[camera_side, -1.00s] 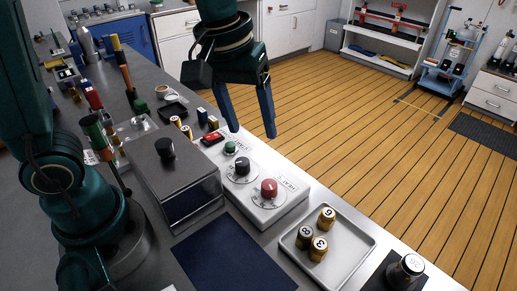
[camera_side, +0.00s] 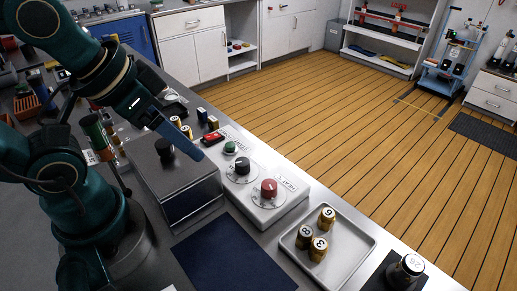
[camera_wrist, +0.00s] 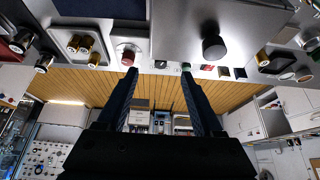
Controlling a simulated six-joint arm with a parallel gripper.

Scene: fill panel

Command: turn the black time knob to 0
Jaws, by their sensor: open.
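The black knob (camera_side: 242,166) stands on a pale dial on the white panel (camera_side: 266,214), between a green button (camera_side: 230,147) and a red knob (camera_side: 268,188). Its pointer setting is too small to read. My gripper (camera_side: 198,156) is open and empty, left of the panel and above the metal box in the side view; its fingers overlap there. In the wrist view my gripper (camera_wrist: 158,72) shows two parted fingers with nothing between them. The red knob (camera_wrist: 128,53) is beyond the left fingertip, and the black knob is hard to make out.
A metal box (camera_side: 190,200) with a black lid knob (camera_side: 166,149) stands left of the panel. A tray (camera_side: 345,250) with several numbered cans lies to its right. A dark blue mat (camera_side: 235,260) lies bare in front.

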